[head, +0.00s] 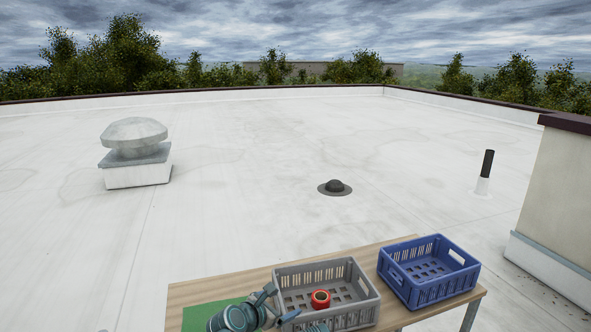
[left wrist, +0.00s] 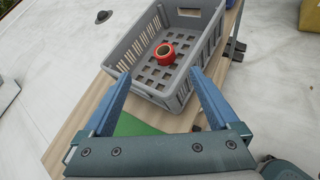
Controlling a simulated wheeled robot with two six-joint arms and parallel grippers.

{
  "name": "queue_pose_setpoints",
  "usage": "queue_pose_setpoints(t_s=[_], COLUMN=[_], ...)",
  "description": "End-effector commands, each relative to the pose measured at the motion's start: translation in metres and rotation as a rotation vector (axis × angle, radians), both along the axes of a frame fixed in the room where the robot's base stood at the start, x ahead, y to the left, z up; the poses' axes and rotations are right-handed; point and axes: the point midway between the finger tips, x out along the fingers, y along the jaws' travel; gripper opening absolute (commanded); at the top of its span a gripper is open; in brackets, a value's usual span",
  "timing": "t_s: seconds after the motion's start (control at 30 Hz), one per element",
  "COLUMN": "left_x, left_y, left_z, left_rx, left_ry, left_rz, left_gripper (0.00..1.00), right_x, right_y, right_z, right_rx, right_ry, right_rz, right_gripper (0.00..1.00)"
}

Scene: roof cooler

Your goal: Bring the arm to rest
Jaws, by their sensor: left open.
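My left gripper (head: 284,301) is open and empty at the near left corner of the grey crate on the table. In the left wrist view its two blue fingers (left wrist: 160,74) stand wide apart, with the grey crate (left wrist: 112,65) beyond them. The grey crate also shows in the head view (head: 361,311). A red ring-shaped roll (head: 320,299) lies inside the crate on its slotted floor, apart from the fingers; it also shows in the left wrist view (left wrist: 165,54). I cannot make out my right gripper.
A blue crate (head: 428,293) stands right of the grey one on the wooden table (head: 230,288) and looks empty. A green mat (head: 196,317) lies at the table's left. Open roof lies beyond, with a capped vent (head: 134,150) and a tan wall block (head: 556,195).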

Motion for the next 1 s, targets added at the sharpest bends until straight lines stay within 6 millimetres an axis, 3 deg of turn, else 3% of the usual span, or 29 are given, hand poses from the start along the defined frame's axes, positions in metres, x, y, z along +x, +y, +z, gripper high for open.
queue_pose_setpoints(t_s=[0.37,0.7,1.0], left_x=[-0.029,-0.091,-0.135], left_y=[0.015,0.071,0.117], left_z=[-0.040,-0.097,-0.114], left_rx=[0.499,1.169,1.371], left_ry=[-0.083,-0.170,-0.211], left_rz=[-0.360,-1.156,-1.733], left_gripper=[0.94,0.94,0.94], right_x=[0.000,0.000,0.000], right_y=[0.000,0.000,0.000], right_z=[0.000,0.000,0.000], right_rx=[0.000,0.000,0.000], right_ry=[0.000,0.000,0.000], right_rz=[0.000,0.000,0.000], right_gripper=[0.50,0.50,0.50])
